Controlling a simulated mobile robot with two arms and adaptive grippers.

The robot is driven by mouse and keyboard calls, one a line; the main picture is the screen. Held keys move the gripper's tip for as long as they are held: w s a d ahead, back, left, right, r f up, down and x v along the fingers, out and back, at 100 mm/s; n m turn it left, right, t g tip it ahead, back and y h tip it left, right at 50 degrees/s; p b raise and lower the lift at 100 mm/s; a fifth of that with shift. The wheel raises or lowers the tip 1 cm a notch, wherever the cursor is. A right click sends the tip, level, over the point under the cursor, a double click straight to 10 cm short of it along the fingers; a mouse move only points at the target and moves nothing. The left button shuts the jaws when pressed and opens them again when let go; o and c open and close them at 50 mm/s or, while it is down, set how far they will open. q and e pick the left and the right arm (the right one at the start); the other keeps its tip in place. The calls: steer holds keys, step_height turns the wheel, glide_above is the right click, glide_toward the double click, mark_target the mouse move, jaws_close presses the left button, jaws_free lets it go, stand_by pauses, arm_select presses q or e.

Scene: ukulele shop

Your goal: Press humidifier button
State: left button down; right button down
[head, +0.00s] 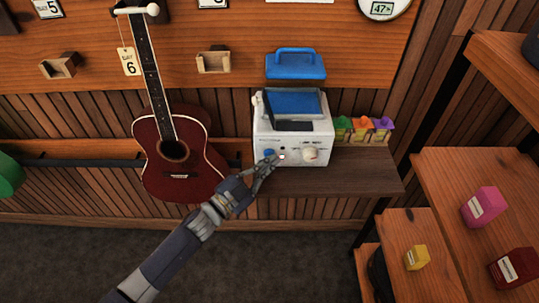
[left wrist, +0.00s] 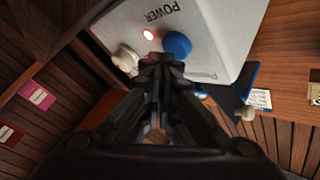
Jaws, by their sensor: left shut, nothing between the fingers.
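The humidifier (head: 318,136) is a white box with a blue top, standing on a wooden shelf. Its front has a round blue button (head: 268,153) at left and a pale knob (head: 310,154) at right. In the left wrist view the blue button (left wrist: 177,45) sits near the word POWER and a lit red light (left wrist: 148,34). My left gripper (head: 270,166) is shut and empty, with its tips at the humidifier's front, close to the button. In the left wrist view its fingertips (left wrist: 160,62) appear just below the button; I cannot tell whether they touch. My right gripper is not in view.
A dark red ukulele (head: 185,155) hangs left of the humidifier. Small colourful items (head: 362,128) stand right of it on the wooden shelf (head: 365,172). A stepped wooden display with pink (head: 484,205), red and yellow boxes is at right. A round gauge reads 47%.

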arm_select(q)
steer(key=shift+w, duration=0.55)
steer(key=shift+s, duration=0.1)
stand_by(0.5)
steer(key=shift+s, duration=0.9)
steer(key=shift+s+p, duration=0.1)
steer(key=shift+p, duration=0.25)
steer(key=shift+s, duration=0.35)
steer(key=s+p, duration=0.1)
steer(key=s, duration=0.3)
steer(key=shift+p, duration=0.3)
